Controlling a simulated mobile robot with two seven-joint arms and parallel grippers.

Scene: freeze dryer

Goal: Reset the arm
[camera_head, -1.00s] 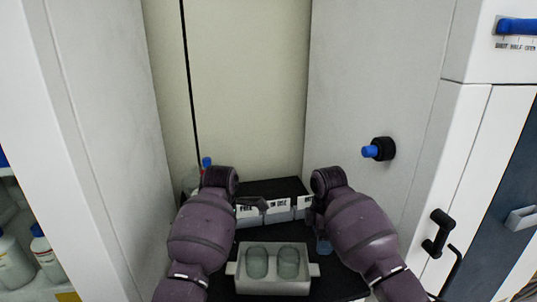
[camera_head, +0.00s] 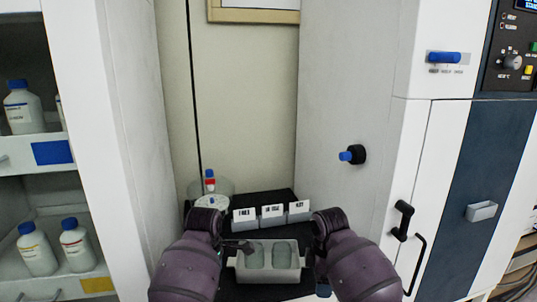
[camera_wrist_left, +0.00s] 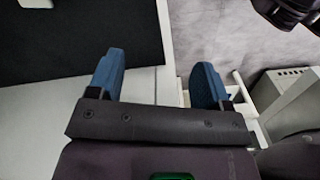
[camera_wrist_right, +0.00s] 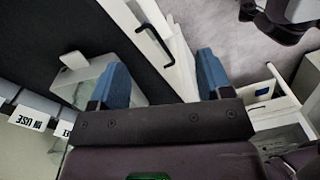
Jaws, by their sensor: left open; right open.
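My left gripper (camera_head: 238,248) shows dark at the left end of a pale holder (camera_head: 267,275) with two rounded clear vessels (camera_head: 283,254) in it. In the left wrist view its two blue fingers (camera_wrist_left: 157,80) are spread with nothing between them. My right gripper (camera_head: 317,256) is by the holder's right end, largely hidden by my arm. In the right wrist view its blue fingers (camera_wrist_right: 163,78) are apart and empty, with the holder's end beyond the left finger. I cannot tell whether either gripper touches the holder.
Three labelled boxes (camera_head: 272,215) stand behind the holder on a black mat (camera_head: 262,199). A red-and-blue-topped vessel (camera_head: 210,186) stands at the back left. White walls flank the bench. A blue knob (camera_head: 346,156) and black handle (camera_head: 401,220) project at right. Shelves with bottles (camera_head: 37,252) are at left.

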